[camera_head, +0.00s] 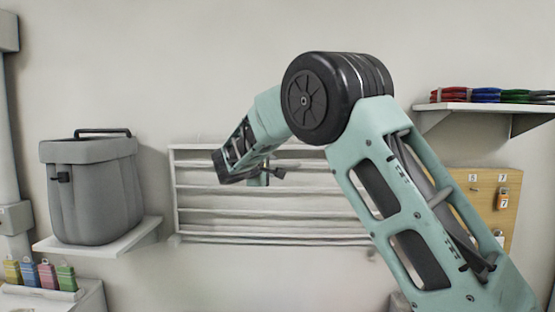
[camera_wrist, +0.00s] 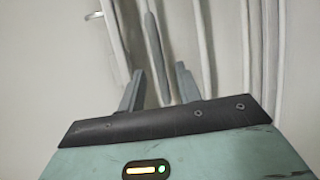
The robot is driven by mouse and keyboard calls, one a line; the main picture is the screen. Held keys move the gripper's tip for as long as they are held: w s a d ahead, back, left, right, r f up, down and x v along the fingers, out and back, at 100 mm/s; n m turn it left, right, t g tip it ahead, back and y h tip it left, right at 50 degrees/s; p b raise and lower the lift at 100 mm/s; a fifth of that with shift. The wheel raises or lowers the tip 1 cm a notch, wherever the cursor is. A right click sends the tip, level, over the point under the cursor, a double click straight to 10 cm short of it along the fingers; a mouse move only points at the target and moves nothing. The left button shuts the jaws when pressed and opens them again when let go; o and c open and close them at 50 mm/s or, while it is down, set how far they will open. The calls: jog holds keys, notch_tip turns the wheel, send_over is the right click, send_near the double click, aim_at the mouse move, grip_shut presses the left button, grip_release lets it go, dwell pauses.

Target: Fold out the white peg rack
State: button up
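The white peg rack (camera_head: 290,212) is a frame of several horizontal bars on the wall, in the middle of the head view. It looks flat against the wall, and my arm hides part of its right side. My gripper (camera_head: 268,177) is in front of its upper middle part. In the wrist view my gripper (camera_wrist: 159,78) is open, with its two fingers apart. A grey bar (camera_wrist: 153,45) runs down between the fingers; I cannot tell whether they touch it. White bars of the rack (camera_wrist: 203,45) show to its right.
A grey bin (camera_head: 95,190) with a black handle stands on a white shelf (camera_head: 140,238) to the left. A wall shelf (camera_head: 470,107) with folded coloured items is at the upper right. A wooden tag board (camera_head: 485,190) hangs below it. Coloured tags (camera_head: 45,275) stand at the lower left.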

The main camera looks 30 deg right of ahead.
aim_at(276, 166)
jog(key=shift+p+x, duration=0.75)
jog(key=shift+x, duration=1.4)
grip_shut()
jog(key=shift+f, duration=0.1)
